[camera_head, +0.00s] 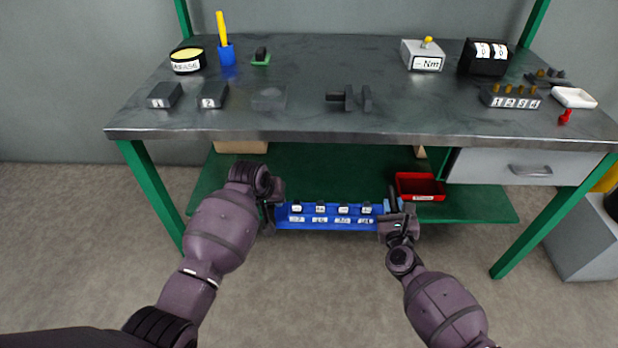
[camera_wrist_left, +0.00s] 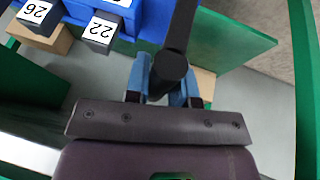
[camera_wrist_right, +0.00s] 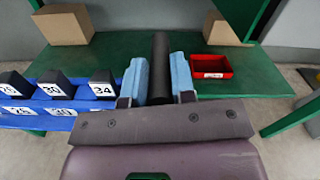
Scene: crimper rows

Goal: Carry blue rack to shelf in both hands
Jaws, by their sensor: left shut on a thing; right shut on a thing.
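The blue rack (camera_head: 331,224) is a long tray with several dark, white-labelled blocks in it. It is level in the head view, in front of the green lower shelf (camera_head: 330,165) under the bench. My left gripper (camera_head: 270,200) is shut at its left end and my right gripper (camera_head: 392,207) is shut at its right end. In the left wrist view the fingers (camera_wrist_left: 165,80) close around a dark bar beside the rack (camera_wrist_left: 152,18). In the right wrist view the fingers (camera_wrist_right: 160,80) close around a similar dark bar, with the rack (camera_wrist_right: 60,120) to the left.
A red bin (camera_head: 420,187) stands on the lower shelf just right of the rack. Cardboard boxes (camera_wrist_right: 63,24) stand at the shelf's back. The bench top (camera_head: 310,115) overhangs the shelf, with a drawer (camera_head: 525,167) at right. The shelf between the boxes and bin looks clear.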

